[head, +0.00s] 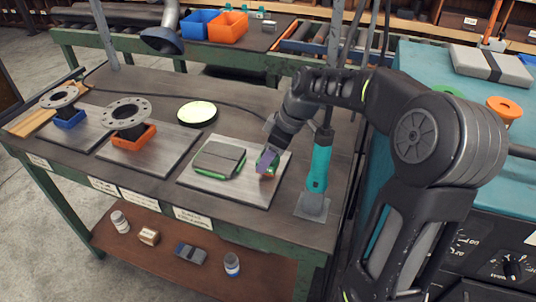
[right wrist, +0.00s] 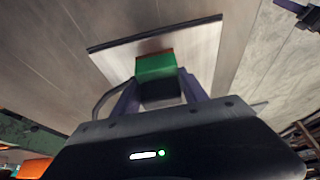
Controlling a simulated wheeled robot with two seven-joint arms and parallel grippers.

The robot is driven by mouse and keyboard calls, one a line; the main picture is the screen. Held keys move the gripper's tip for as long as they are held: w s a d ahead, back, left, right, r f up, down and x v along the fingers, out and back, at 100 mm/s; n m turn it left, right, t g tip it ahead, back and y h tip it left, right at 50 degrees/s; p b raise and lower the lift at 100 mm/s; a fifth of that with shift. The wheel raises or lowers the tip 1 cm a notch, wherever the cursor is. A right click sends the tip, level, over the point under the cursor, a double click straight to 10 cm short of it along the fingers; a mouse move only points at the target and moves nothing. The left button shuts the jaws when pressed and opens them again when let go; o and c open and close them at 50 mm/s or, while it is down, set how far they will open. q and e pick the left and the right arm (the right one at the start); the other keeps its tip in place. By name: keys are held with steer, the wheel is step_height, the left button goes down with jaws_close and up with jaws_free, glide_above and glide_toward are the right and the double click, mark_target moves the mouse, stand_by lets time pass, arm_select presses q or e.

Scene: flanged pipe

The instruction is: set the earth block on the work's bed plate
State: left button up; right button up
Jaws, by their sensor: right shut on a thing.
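The earth block, green with a reddish-brown end, is held in my right gripper (head: 267,160). In the head view the block (head: 269,173) shows just below the fingers, over the right part of the right-hand metal bed plate (head: 240,194). In the right wrist view the block (right wrist: 157,68) sits between the two purple-grey fingers (right wrist: 160,92), with the pale plate (right wrist: 112,58) beyond it. The gripper is shut on the block. I cannot tell whether the block touches the plate. My left gripper is not in view.
A grey-topped green block (head: 219,160) lies on the same plate, left of the gripper. Flanged pipes (head: 126,117) (head: 62,98) stand on two plates further left. A teal-handled tool (head: 319,165) stands close right.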

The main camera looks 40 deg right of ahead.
steer(key=shift+f, duration=0.5)
steer(key=shift+f+b, duration=0.6)
steer(key=shift+b, duration=0.25)
stand_by(0.6)
steer(key=o, duration=1.5)
steer(key=shift+c, duration=0.2)
steer(key=v, duration=0.8)
step_height(320, 180, up, 9)
steer(key=p, duration=0.6)
steer(key=shift+f, duration=0.1)
